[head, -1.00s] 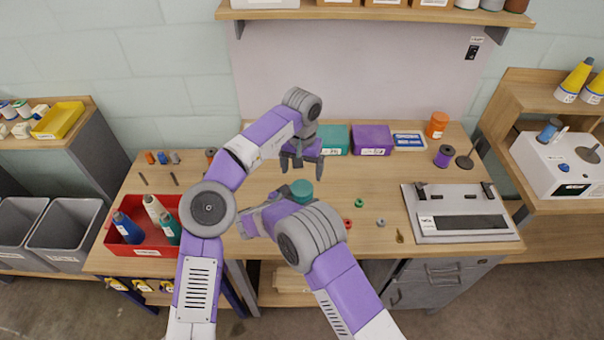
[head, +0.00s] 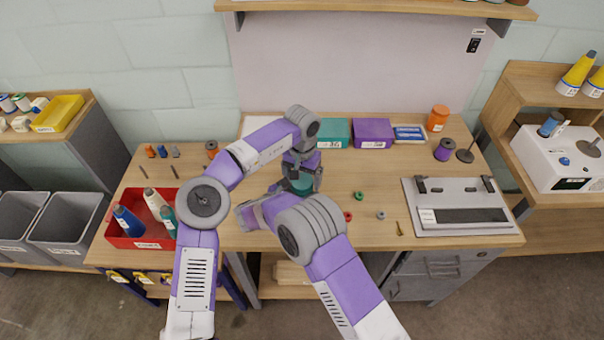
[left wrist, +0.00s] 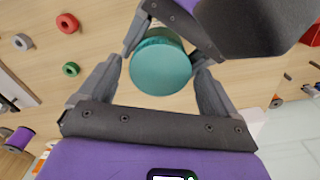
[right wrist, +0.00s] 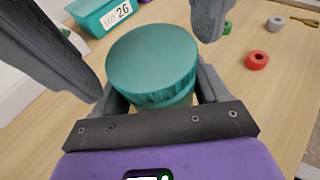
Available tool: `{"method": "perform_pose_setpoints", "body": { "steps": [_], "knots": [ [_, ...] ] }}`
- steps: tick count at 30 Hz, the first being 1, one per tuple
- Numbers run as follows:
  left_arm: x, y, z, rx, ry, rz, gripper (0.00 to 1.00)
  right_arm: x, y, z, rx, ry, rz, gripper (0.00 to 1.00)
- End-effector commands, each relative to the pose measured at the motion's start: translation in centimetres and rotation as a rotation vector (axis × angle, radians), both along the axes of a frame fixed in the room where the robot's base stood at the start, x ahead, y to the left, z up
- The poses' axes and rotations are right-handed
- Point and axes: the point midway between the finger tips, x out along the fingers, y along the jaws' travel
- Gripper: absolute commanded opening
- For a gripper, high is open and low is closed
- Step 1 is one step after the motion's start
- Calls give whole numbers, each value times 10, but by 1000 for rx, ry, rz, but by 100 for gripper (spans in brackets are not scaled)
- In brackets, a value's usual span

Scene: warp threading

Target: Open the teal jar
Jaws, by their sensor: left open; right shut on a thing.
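The teal jar (head: 302,184) stands upright, its round teal lid on top, and is mostly hidden by my arms in the head view. In the right wrist view, my right gripper (right wrist: 158,98) is shut on the jar's body from the side, below the lid (right wrist: 152,60). My left gripper (head: 302,178) is above the jar, pointing down, with its fingers apart. In the left wrist view, the lid (left wrist: 160,68) lies between the open left fingers (left wrist: 160,75). I cannot tell whether either left finger touches it.
A teal box (head: 335,132) and a purple box (head: 373,132) stand behind. Red and green rings (head: 359,195) lie to the right, near a grey clamp device (head: 462,208). A red tray (head: 140,236) with thread cones is at the left. The table between has free room.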

Motion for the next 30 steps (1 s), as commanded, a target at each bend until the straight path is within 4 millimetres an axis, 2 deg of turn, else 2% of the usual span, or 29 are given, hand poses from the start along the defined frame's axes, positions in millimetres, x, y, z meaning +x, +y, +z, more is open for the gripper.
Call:
{"method": "perform_pose_setpoints", "body": {
  "steps": [2,3,14,17,25,30],
  "knots": [
    [0,0,0,0,0,0,92,0,0,0,0,0,0,0],
    [0,0,0,0,0,0,89,0,0,0,0,0,0,0],
    [0,0,0,0,1,0,34,0,0,0,0,0,0,0],
    [0,0,0,0,1,24,34,0,0,0,0,0,0,0],
    [0,0,1,0,0,276,34,0,0,0,0,0,0,0],
    [0,0,1,0,0,300,34,0,0,0,0,0,0,0]
  ]
}}
